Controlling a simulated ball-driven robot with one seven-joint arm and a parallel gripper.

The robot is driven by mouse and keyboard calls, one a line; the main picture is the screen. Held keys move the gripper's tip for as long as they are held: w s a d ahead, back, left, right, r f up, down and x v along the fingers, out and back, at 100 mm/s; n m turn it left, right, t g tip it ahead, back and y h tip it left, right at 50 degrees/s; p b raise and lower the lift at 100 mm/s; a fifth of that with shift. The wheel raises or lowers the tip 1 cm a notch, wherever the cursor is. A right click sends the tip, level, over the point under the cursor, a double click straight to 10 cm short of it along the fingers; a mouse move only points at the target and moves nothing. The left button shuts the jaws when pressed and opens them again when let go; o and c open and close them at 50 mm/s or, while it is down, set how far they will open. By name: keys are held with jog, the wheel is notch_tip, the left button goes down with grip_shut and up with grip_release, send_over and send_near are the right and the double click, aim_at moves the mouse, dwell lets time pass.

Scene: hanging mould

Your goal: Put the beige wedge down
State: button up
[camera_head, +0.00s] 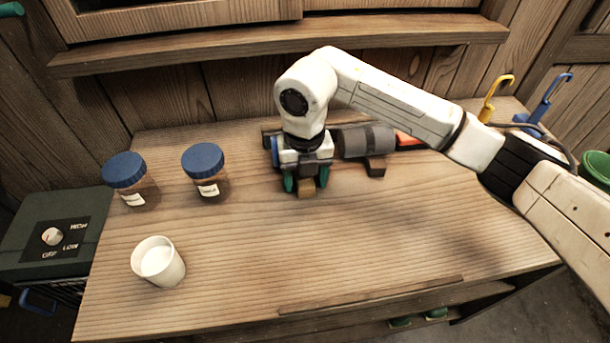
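The beige wedge (307,188) is a small tan-brown block at the middle back of the wooden workbench. My gripper (306,184) points straight down over it, with a dark green finger on each side of the wedge. The fingers appear closed around the wedge. The wedge is at or very near the bench top; I cannot tell whether it touches. Its upper part is hidden by my gripper.
Behind my gripper, a grey cylinder (366,141) lies on a dark stand. Two blue-lidded jars (205,172) (128,180) stand left, with a white cup (158,262) in front. Yellow (494,97) and blue (543,101) hooks are at back right.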

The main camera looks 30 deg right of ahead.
aim_at(305, 180)
jog(key=shift+r, duration=0.1)
notch_tip(305, 180, up, 12)
jog(key=b, duration=0.1)
dwell(0.5)
dwell(0.4)
